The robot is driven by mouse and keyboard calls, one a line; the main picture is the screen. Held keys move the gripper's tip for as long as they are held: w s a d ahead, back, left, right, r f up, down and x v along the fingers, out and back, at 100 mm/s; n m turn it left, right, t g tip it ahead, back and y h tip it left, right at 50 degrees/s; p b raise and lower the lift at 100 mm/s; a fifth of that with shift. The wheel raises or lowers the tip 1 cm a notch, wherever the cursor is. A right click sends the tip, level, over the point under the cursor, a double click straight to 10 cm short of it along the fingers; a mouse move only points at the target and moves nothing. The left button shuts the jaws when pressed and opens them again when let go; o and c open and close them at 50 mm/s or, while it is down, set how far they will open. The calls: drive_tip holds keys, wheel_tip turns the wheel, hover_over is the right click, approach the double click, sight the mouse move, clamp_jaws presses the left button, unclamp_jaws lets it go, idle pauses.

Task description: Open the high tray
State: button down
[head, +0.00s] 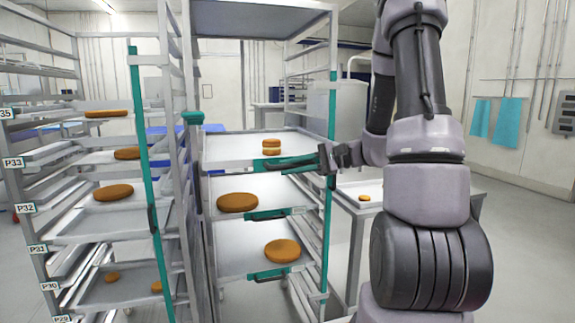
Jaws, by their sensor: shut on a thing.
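The high tray (225,149) is the uppermost of three trays in the middle rack. It bears two small brown rounds (271,147), one on top of the other. Its green front handle (268,165) has a dark grip along it. My gripper (324,160) reaches in from the right and is shut on the handle at its right end. The fingertips are small in this view, and the exact contact is hard to make out.
Below are a middle tray with a large round (237,202) and a low tray with another round (282,251). A left rack (150,180) holds several trays. A side table (420,190) stands behind my arm. Floor shows at the far right.

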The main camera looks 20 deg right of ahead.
drive_tip(key=shift+s, duration=0.45)
drive_tip(key=c, duration=0.8)
unclamp_jaws()
drive_tip(key=v, duration=1)
drive_tip(key=shift+d, duration=0.35)
drive_tip(key=shift+s+r, duration=0.1)
drive_tip(key=shift+s, duration=0.05)
